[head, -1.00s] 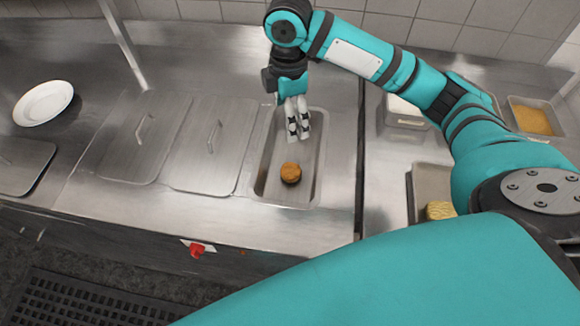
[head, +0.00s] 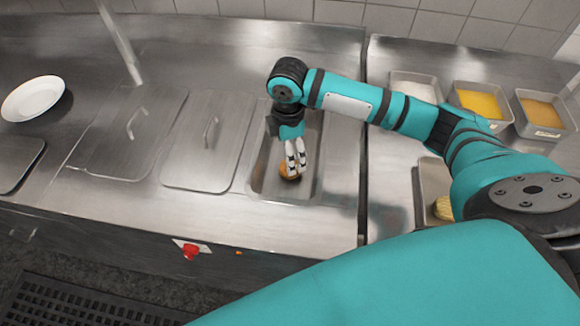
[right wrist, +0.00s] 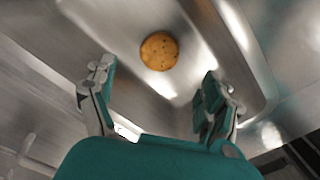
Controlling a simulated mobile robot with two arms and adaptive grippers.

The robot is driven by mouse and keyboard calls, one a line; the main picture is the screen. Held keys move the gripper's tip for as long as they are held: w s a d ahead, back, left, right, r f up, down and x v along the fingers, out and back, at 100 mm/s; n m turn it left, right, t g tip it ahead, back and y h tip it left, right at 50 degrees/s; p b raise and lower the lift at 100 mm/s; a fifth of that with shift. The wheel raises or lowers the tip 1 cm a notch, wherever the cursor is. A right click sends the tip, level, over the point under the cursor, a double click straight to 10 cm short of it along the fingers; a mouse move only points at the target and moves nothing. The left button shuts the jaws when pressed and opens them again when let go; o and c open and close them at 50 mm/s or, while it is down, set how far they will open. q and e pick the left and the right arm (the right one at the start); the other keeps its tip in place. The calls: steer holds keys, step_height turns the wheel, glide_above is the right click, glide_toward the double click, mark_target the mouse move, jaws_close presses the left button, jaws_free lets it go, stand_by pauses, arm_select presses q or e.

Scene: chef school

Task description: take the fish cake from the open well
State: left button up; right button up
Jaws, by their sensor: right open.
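The fish cake (head: 289,173) is a round, orange-brown patty on the floor of the open well (head: 265,185), towards its front end. In the right wrist view the fish cake (right wrist: 159,51) lies beyond the fingertips, roughly between their lines and apart from both. My right gripper (head: 296,172) reaches down into the well over the fish cake and partly covers it in the head view. In the right wrist view the right gripper (right wrist: 155,83) is open, with its fingers spread and nothing between them. My left gripper is not in view.
Two closed metal lids with handles (head: 208,145) lie left of the well. A white plate (head: 33,98) is at the far left. Trays of yellow (head: 480,104) and orange food (head: 543,112) stand at the right back. A red knob (head: 190,251) is on the counter front.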

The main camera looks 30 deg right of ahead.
step_height(320, 180, down, 2)
steer(key=shift+f, duration=0.15)
steer(key=f, duration=0.3)
steer(key=f+p, duration=0.1)
steer(key=f, duration=0.1)
steer(key=shift+d+f, duration=0.1)
steer(key=shift+d, duration=0.15)
steer(key=c, duration=1.3)
